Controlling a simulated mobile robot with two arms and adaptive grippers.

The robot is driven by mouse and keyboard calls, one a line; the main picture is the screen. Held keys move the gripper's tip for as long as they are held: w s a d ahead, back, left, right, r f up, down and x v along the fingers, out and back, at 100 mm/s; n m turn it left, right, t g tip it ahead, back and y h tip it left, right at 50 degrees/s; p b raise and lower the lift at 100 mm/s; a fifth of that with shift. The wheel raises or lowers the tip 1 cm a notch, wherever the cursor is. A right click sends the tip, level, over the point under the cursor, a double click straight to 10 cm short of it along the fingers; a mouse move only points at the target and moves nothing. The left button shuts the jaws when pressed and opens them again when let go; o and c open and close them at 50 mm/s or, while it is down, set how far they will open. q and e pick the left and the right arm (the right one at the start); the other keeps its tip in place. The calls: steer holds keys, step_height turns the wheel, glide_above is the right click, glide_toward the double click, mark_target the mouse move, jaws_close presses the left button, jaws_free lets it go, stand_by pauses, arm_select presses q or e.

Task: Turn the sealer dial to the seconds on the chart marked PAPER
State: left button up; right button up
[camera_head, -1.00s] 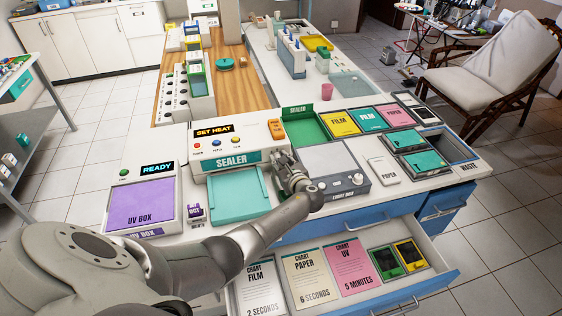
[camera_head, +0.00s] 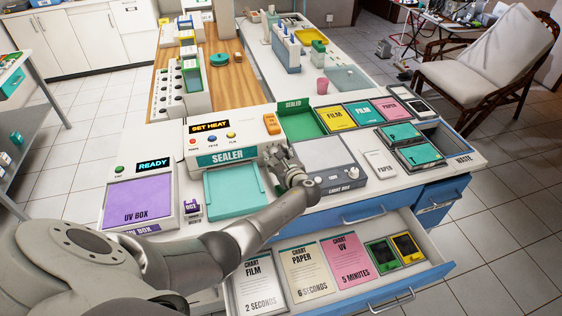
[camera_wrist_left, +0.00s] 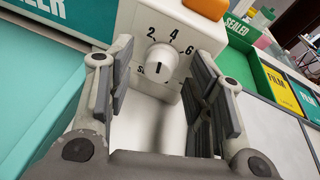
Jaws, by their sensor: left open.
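The sealer (camera_head: 228,157) stands on the counter with SET HEAT on its display. In the left wrist view its white round dial (camera_wrist_left: 161,62) sits on the end face below the numbers 2, 4 and 6. A dark mark shows on the knob, but I cannot tell surely which number it points to. My left gripper (camera_head: 280,155) is at the sealer's right end, hiding the dial in the head view. In the wrist view its fingers (camera_wrist_left: 160,85) are open on either side of the dial, apart from it. The PAPER chart (camera_head: 305,271) in the open drawer reads 6 SECONDS.
The FILM chart (camera_head: 259,285) and UV chart (camera_head: 349,259) lie beside the PAPER chart. The light box (camera_head: 325,160) stands close right of my gripper. A teal tray (camera_head: 232,190) is in front of the sealer, and the UV box (camera_head: 140,203) is left. An orange block (camera_head: 271,124) sits atop the sealer.

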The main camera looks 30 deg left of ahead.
arm_select(q)
steer(key=v, duration=1.2)
steer(key=shift+f, duration=0.15)
